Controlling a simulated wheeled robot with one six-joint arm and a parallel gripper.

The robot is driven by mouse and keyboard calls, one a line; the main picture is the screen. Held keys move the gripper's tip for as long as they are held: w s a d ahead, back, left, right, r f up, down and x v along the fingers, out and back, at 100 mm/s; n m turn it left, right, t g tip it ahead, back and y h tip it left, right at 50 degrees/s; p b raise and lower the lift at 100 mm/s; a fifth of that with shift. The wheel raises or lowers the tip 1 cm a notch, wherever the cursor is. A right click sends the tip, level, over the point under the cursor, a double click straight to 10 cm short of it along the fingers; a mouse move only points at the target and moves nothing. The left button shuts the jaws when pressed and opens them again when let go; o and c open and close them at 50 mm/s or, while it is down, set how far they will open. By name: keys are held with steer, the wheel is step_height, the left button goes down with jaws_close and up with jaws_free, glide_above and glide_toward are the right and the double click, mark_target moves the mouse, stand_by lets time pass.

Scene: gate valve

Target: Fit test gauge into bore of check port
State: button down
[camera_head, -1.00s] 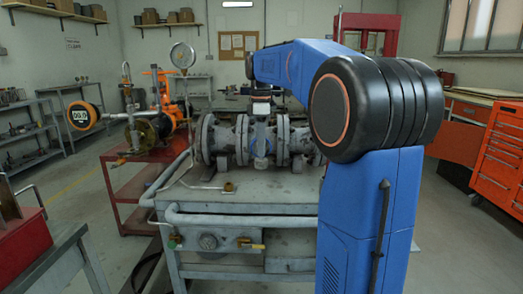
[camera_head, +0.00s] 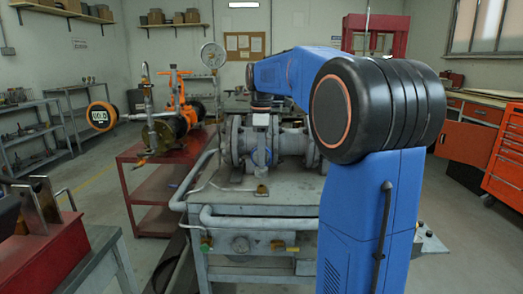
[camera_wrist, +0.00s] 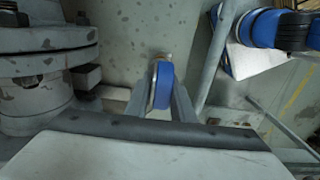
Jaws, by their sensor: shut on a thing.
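The test gauge (camera_wrist: 164,85), with a blue round rim seen edge-on, is held between the two grey fingers of my gripper (camera_wrist: 162,100) in the wrist view. Its dial face is turned out of sight. In the head view my gripper (camera_head: 262,148) hangs in front of the valve on the bench, with a trace of blue at its fingers. A small brass-coloured fitting (camera_head: 262,188), likely the check port, stands on the bench top below and nearer than the gripper. The gauge looks apart from it. Its bore cannot be made out.
The flanged valve body (camera_head: 240,142) lies on the grey bench (camera_head: 290,190); its bolted flange (camera_wrist: 45,62) is close at left in the wrist view. Grey pipes (camera_head: 240,221) run along the bench front. A red cart (camera_head: 150,150) with orange equipment stands left.

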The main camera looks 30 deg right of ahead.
mark_target(262, 168)
steer(key=shift+f, duration=1.65)
steer(key=shift+f, duration=1.25)
stand_by(1.9)
steer(key=c, duration=1)
jaws_free()
steer(key=shift+r, duration=4.05)
